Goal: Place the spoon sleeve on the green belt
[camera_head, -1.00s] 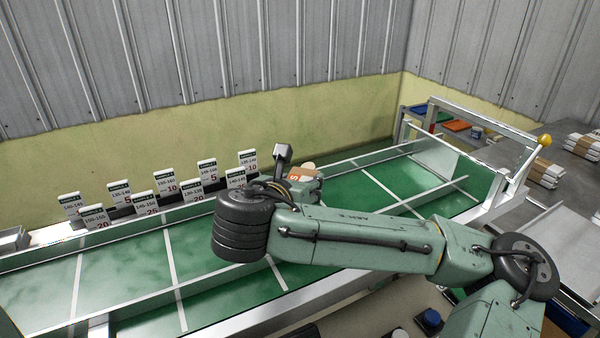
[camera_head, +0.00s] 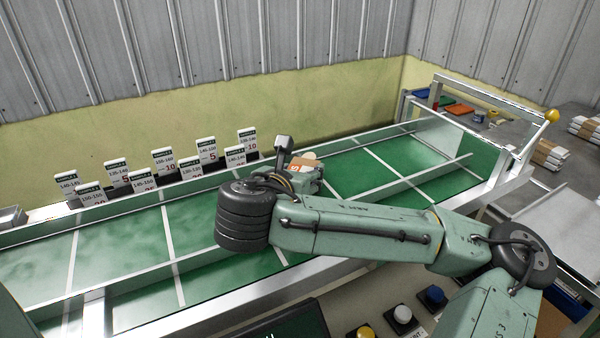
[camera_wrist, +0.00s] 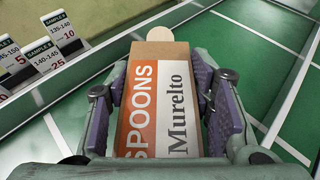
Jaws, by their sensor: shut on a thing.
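The spoon sleeve (camera_wrist: 158,95) is a brown box with an orange and white label reading "SPOONS" and "Murelto". A rounded pale wooden end sticks out of its far end. My gripper (camera_wrist: 160,100) is shut on it, with purple pads at both sides, in the wrist view. In the head view the sleeve (camera_head: 300,168) shows small beyond my wrist, which hides most of my gripper. The green belt (camera_head: 120,240) runs under and beside my arm, split by white lines and metal rails. The sleeve is held above it; the exact height is hard to tell.
Several white number cards (camera_head: 165,160) stand along the belt's far edge. A metal frame with a yellow knob (camera_head: 551,115) stands at the belt's right end. Bundled sleeves (camera_head: 547,153) lie on the table at right. Buttons (camera_head: 402,314) sit at the front.

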